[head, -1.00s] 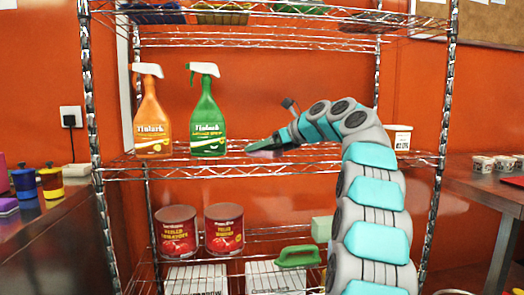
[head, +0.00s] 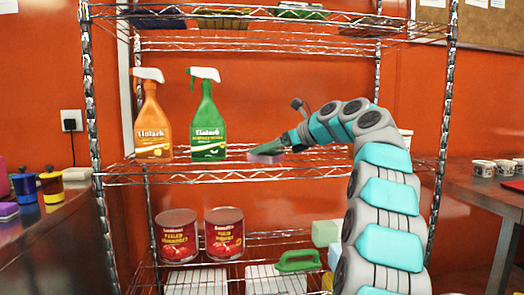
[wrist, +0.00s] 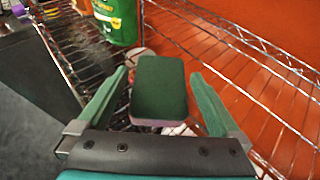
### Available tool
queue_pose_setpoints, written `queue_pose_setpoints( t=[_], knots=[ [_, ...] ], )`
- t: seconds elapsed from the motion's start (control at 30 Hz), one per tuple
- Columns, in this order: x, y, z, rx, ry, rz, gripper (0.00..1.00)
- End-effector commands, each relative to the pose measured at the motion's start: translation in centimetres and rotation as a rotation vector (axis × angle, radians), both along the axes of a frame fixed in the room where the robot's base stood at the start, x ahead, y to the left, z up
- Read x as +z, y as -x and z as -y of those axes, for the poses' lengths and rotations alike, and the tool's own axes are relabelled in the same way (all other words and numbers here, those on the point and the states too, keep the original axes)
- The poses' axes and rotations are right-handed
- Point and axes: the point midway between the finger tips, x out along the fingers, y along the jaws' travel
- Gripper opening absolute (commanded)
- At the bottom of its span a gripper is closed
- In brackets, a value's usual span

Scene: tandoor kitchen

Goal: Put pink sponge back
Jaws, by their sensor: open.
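The pink sponge (head: 268,158) is on the middle wire shelf, right of the green spray bottle, partly hidden by my gripper (head: 266,148). In the wrist view the sponge (wrist: 158,88) shows a dark green top and a thin pink side. It lies between the two green fingers of my gripper (wrist: 159,74). The fingers are open, with a gap visible on both sides of the sponge. I cannot tell how far above the shelf wires the sponge sits.
An orange spray bottle (head: 152,120) and a green spray bottle (head: 208,118) stand on the middle shelf (head: 190,172). Two red cans (head: 224,233) and a green-handled brush (head: 298,261) are lower. A purple sponge (head: 8,211) lies on the left counter. The middle shelf's right side is mostly free.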

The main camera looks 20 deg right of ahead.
Motion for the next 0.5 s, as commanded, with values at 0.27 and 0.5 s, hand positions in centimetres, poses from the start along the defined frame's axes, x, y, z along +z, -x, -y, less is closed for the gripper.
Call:
queue_pose_setpoints(
  t=[0.27,0.5],
  knots=[
    [2.5,4.7,2.6,-0.002,0.000,0.002,1.00],
    [3.4,6.9,3.9,-0.002,0.001,0.002,1.00]
  ],
)
